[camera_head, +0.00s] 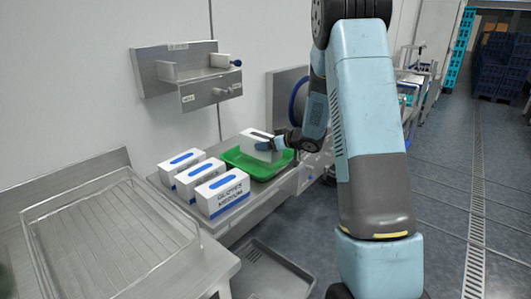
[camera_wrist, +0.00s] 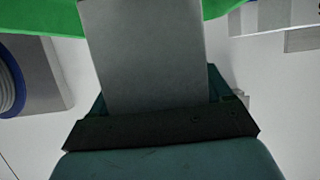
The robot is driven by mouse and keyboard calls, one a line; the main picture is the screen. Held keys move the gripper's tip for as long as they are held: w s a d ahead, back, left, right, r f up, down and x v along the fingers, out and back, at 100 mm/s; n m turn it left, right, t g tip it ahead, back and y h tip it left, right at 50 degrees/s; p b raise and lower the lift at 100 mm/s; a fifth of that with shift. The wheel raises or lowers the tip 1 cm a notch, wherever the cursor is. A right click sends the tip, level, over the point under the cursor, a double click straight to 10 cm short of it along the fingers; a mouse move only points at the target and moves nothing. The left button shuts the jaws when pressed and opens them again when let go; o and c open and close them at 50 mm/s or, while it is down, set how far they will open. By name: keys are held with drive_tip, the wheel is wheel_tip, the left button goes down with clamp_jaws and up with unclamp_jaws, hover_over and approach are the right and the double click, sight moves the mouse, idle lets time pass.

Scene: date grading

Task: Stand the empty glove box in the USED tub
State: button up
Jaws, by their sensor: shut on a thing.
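The box looks upright, over or inside the tub. I cannot tell whether its bottom touches the tub floor. No label on the tub is readable.
Several white and blue glove boxes (camera_head: 222,194) stand in a row on the bench, left of the tub. A metal wall shelf (camera_head: 175,75) hangs above. A grey bin (camera_head: 272,272) is below the bench.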

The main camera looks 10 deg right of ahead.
drive_tip(key=shift+w+a+f, duration=0.25)
drive_tip(key=shift+w+f, duration=0.45)
drive_tip(key=shift+f, duration=0.2)
wheel_tip(320, 180, down, 3)
drive_tip(key=shift+r, duration=0.1)
drive_tip(key=o, duration=1)
drive_tip(key=shift+c, duration=0.2)
drive_tip(key=shift+d, duration=0.1)
